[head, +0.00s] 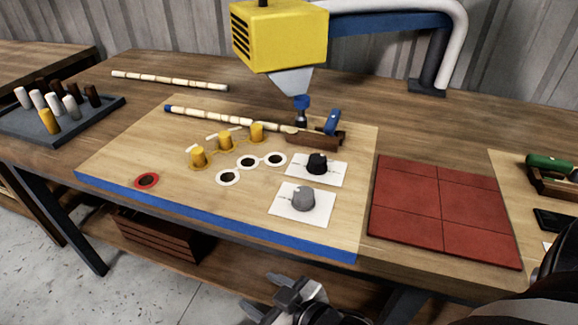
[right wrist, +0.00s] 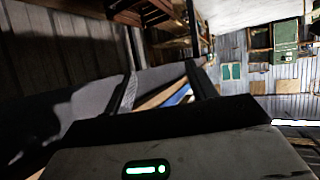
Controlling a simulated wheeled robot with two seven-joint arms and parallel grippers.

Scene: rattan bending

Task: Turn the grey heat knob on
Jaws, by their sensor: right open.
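The grey heat knob (head: 303,199) sits on a white card (head: 287,213) near the front right of the pale board. A black knob (head: 317,163) sits on a second white card (head: 333,174) just behind it. My right gripper (head: 294,290) is low at the bottom of the head view, in front of the table's edge and well apart from the grey knob. In the right wrist view its two fingers (right wrist: 162,84) stand apart with nothing held between them. My left gripper is not in view.
A pale board (head: 120,165) carries yellow pegs (head: 227,140), white rings (head: 252,163), a red ring (head: 147,180) and a rattan pole (head: 220,119). A yellow heat tool (head: 280,35) hangs above. Red tiles (head: 445,212) lie right of the knobs. A peg tray (head: 85,120) is left.

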